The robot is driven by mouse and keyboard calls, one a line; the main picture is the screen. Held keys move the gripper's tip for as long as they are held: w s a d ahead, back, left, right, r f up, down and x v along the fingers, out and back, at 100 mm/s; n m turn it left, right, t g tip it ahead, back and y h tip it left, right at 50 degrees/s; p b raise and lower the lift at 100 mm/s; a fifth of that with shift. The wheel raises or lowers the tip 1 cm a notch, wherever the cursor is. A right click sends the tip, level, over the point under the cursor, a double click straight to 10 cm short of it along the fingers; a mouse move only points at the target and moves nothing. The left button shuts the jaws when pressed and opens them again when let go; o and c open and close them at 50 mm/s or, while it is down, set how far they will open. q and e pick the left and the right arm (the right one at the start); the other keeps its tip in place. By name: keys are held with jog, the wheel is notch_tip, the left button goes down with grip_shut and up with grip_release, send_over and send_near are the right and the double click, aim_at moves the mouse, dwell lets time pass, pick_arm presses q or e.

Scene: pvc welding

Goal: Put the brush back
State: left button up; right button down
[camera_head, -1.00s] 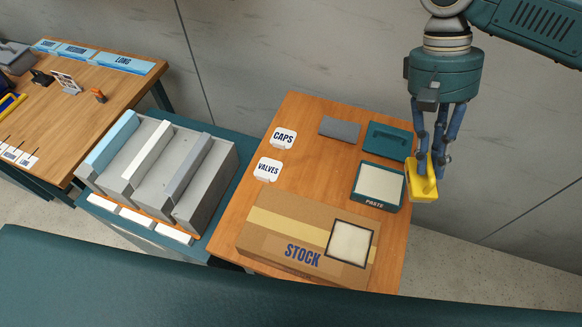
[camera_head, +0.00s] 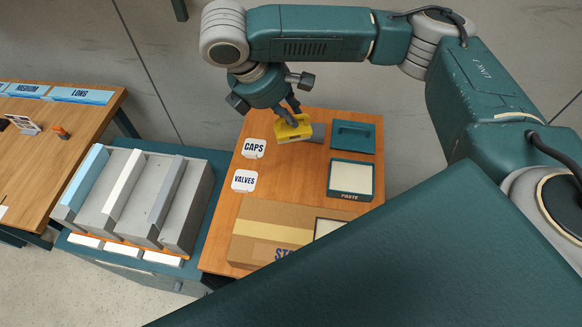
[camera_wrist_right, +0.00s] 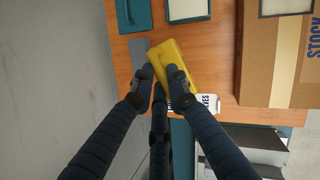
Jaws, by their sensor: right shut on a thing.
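The yellow brush (camera_head: 294,130) is held in my right gripper (camera_head: 290,114) over the far part of the wooden table, left of the teal tray. The grey pad (camera_head: 318,133) lies on the table just right of the brush and partly behind it. In the right wrist view the fingers of my right gripper (camera_wrist_right: 165,78) are closed on the yellow brush (camera_wrist_right: 180,62), beside the grey pad (camera_wrist_right: 138,58). I cannot tell whether the brush touches the table. My left gripper is not in view.
A teal tray (camera_head: 352,125) and the PASTE tray (camera_head: 351,196) stand at the table's right. CAPS (camera_head: 254,149) and VALVES (camera_head: 243,181) labels lie at the left. The STOCK box (camera_head: 262,212) is in front, partly covered by a large teal part. A rack (camera_head: 190,215) stands left.

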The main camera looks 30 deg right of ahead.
aim_at(289, 136)
notch_tip(289, 136, down, 8)
jog(key=shift+s+a+r+b, duration=0.1)
jog(key=shift+a+r+b, duration=0.05)
jog(key=shift+b, duration=0.45)
pick_arm(q)
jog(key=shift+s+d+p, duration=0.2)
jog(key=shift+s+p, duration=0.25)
jog(key=shift+p, duration=0.25)
pick_arm(e)
jog(key=shift+f, duration=5.6)
jog(key=c, duration=1.7)
grip_release()
jog(key=shift+f, duration=0.1)
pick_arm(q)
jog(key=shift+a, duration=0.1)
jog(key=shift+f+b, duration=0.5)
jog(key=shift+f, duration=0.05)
pick_arm(e)
jog(key=shift+v, duration=6.15)
